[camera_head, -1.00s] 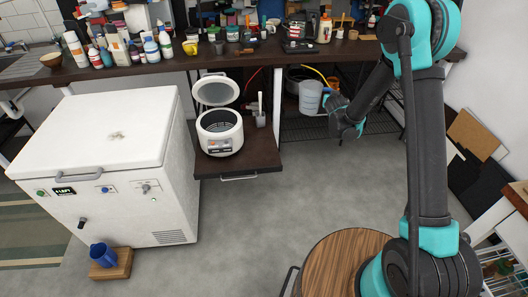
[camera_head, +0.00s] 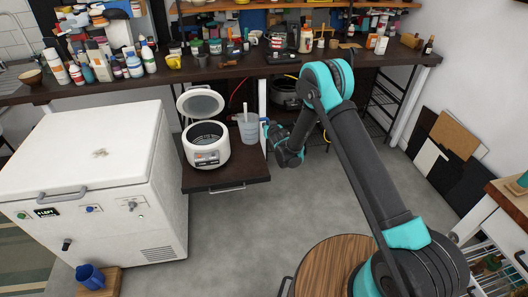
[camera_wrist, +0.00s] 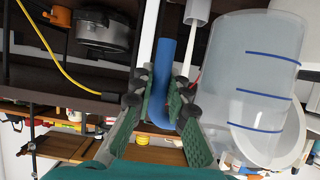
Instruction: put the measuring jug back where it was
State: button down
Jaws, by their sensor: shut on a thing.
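The measuring jug (camera_head: 246,129) is translucent, with blue graduation lines and a blue handle. In the head view it is at the right rear of the dark pull-out board (camera_head: 225,179), right of the white rice cooker (camera_head: 206,152). I cannot tell whether it touches the board. My gripper (camera_head: 268,129) is at its right side, shut on the handle. In the wrist view, which looks inverted, the fingers (camera_wrist: 161,104) close around the blue handle (camera_wrist: 164,65), and the jug body (camera_wrist: 252,85) fills the right side.
The rice cooker's lid (camera_head: 200,103) stands open. A utensil holder (camera_wrist: 197,12) is close by the jug, mostly hidden in the head view. A metal pot (camera_head: 284,95) is on the shelf behind. The white chest freezer (camera_head: 90,155) stands left.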

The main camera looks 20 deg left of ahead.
notch_tip(320, 180, down, 15)
jog(key=c, duration=1.5)
grip_release()
jog(key=shift+f, duration=0.1)
